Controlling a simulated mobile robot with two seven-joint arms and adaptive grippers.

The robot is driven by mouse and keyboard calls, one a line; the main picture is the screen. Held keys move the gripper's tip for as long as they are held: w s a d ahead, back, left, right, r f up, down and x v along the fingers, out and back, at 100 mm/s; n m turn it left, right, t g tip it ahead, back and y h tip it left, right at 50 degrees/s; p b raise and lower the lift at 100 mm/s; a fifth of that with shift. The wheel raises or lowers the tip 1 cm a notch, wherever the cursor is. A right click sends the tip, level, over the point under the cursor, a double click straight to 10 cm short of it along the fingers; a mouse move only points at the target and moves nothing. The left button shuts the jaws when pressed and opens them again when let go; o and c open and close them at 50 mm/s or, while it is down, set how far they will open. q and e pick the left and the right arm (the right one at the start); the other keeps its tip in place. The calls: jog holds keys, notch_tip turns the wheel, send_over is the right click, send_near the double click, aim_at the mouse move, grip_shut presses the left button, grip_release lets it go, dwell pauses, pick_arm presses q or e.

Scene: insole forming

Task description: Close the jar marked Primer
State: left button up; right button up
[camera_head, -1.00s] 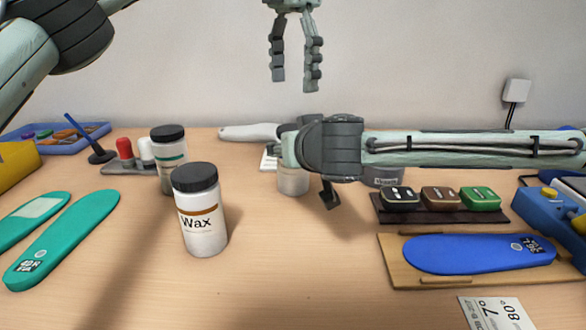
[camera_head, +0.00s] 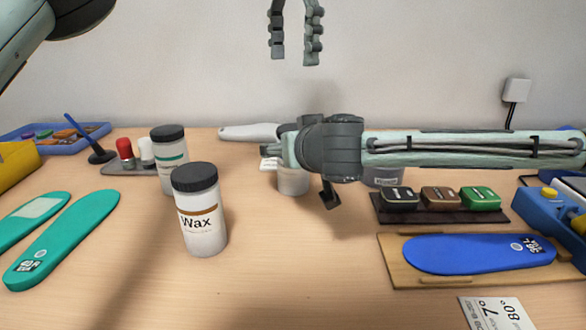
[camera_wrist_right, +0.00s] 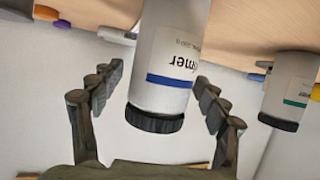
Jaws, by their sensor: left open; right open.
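A white jar with a blue band and black lid (camera_wrist_right: 165,85) stands between the two fingers of my right gripper (camera_wrist_right: 155,95) in the right wrist view, where it looks upside down. Its label is partly readable, ending in "mer". In the head view a pale jar (camera_head: 293,182) stands behind my right gripper, which hides its top. My right gripper is open around the jar; contact cannot be told. The lid appears to sit on the jar; how tightly cannot be told. My left gripper (camera_head: 295,60) is open and empty, pointing down high above the table.
The Wax jar (camera_head: 200,210) stands in front, with a green-banded jar (camera_head: 169,160) behind it. Another jar (camera_head: 384,177) is partly hidden behind my right arm. Ink pads (camera_head: 441,197) and a blue insole (camera_head: 480,254) lie right. The front middle table is clear.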

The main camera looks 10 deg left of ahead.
jog(key=v, duration=1.2)
jog(key=shift+d, duration=0.1)
